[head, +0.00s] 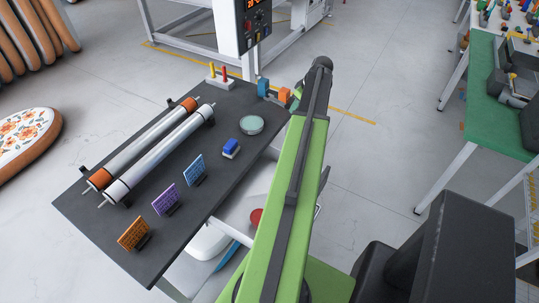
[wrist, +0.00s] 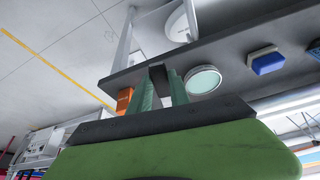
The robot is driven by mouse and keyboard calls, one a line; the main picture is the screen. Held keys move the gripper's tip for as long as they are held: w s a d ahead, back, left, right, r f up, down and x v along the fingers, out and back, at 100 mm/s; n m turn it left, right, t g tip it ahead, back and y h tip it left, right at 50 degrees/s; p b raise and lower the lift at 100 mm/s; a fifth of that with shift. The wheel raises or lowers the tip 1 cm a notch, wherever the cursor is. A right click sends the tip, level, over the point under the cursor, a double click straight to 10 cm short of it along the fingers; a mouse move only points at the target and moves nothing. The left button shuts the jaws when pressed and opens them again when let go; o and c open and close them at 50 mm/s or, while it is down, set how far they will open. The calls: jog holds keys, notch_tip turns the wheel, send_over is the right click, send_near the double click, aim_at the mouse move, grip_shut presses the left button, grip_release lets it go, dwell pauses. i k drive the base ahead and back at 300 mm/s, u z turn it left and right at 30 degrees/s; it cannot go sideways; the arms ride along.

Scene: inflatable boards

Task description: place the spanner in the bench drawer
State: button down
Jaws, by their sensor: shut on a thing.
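My gripper (wrist: 161,80) shows in the wrist view with its two green fingers closed about a dark grey piece (wrist: 158,79), which looks like the spanner; only a short part of it shows. In the head view my gripper (head: 297,97) is mostly hidden behind my green arm, at the far right corner of the dark bench top (head: 225,165). I cannot make out a bench drawer in either view.
A blue-topped block (head: 231,147), two rollers and coloured grids also stand there. A green bench (head: 492,95) stands right, across open floor.

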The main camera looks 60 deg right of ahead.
aim_at(254, 188)
jog(key=z, duration=0.65)
jog(key=k, duration=1.3)
jog(key=u, duration=0.6)
jog(key=i, duration=1)
jog(key=u, duration=0.05)
